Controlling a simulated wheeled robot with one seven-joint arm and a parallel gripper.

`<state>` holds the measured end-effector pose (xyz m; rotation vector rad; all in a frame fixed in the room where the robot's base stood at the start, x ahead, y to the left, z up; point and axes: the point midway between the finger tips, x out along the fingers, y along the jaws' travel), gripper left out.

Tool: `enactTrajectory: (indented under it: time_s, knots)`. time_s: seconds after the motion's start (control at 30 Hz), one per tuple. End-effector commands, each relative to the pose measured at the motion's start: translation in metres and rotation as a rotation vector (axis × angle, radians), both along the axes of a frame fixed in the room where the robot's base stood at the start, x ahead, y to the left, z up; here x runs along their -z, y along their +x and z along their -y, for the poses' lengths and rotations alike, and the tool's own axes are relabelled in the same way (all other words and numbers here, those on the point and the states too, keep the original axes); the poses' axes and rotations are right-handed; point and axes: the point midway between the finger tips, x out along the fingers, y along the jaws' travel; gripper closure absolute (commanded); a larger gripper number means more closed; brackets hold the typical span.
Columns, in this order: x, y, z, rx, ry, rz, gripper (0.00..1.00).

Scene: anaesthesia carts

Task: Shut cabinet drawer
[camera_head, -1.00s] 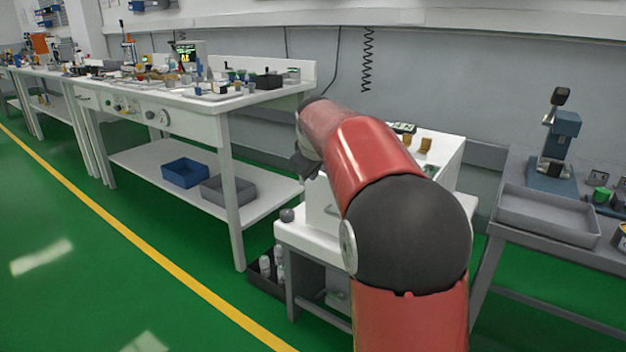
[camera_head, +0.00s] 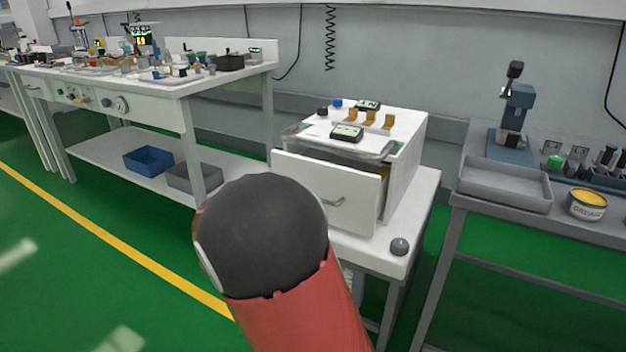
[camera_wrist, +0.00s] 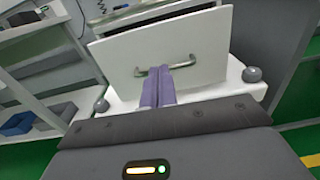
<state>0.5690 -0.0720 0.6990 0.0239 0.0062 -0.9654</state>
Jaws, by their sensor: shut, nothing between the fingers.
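The white cabinet (camera_head: 405,180) stands on a small white table. Its drawer (camera_head: 315,188) is pulled out, with a gap behind the top of its front panel. The drawer's metal handle (camera_head: 334,202) shows on that panel. In the wrist view, the drawer front (camera_wrist: 215,45) faces me, with the handle (camera_wrist: 183,64) across its lower middle. My gripper (camera_wrist: 162,72) is shut and empty, its purple fingertips overlapping the handle in the picture. I cannot tell whether they touch it. In the head view my gripper is hidden behind my red and black arm.
Small devices and tan blocks (camera_head: 370,118) lie on the cabinet top. A grey knob (camera_head: 399,246) sits at the small table's front corner. A long white workbench (camera_head: 150,110) stands left, a grey bench with a tray (camera_head: 505,188) right. Green floor is clear at front left.

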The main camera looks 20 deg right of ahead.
Motion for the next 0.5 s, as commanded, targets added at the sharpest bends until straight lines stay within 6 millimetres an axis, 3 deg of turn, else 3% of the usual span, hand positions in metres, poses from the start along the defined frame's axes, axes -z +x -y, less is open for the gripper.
enactTrajectory:
  time_s: [0.17, 0.5]
  knots:
    - [-0.001, 0.007, 0.005, -0.021, -0.028, -0.006, 1.0]
    - [-0.001, 0.046, 0.061, -0.017, -0.025, -0.006, 1.0]
